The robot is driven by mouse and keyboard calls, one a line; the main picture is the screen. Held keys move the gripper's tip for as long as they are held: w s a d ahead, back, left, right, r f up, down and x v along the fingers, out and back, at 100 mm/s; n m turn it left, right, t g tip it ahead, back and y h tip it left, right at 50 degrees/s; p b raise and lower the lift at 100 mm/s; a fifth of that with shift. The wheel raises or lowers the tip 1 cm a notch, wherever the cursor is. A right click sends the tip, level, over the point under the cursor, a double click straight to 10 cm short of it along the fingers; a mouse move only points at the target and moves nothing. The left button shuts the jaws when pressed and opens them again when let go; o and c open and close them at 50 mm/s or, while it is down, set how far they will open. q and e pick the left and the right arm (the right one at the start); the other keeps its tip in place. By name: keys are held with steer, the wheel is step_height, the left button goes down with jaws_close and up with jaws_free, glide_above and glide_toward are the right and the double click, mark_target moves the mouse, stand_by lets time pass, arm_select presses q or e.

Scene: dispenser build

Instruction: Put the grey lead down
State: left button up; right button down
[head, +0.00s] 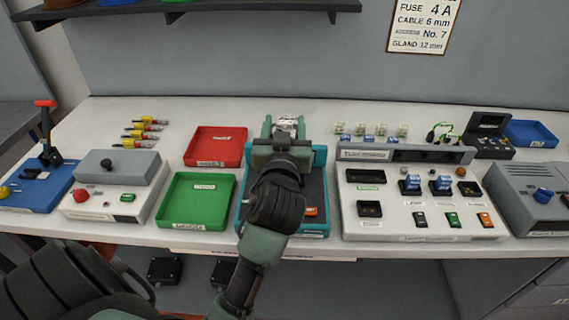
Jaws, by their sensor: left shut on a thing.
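My left gripper (285,130) is over the back of the teal tray (239,213), fingers pointing to the back of the bench. It is shut on a small pale thing (287,121) at the fingertips, which I take to be the grey lead. Its shape is mostly hidden by the fingers, and I cannot tell whether it touches the bench. My wrist covers much of the teal tray. My right gripper is not in view.
A red tray (215,143) and a green tray (197,201) lie left of the teal tray. A grey test console (420,213) stands close on its right. A shelf (190,8) hangs above.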

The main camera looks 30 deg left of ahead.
arm_select(q)
step_height(320, 180, down, 9)
steer(key=shift+f+b, duration=0.2)
steer(key=shift+b, duration=0.35)
steer(key=shift+s+f, duration=0.1)
steer(key=shift+f, duration=0.2)
steer(key=o, duration=1.6)
steer(key=shift+c, duration=0.2)
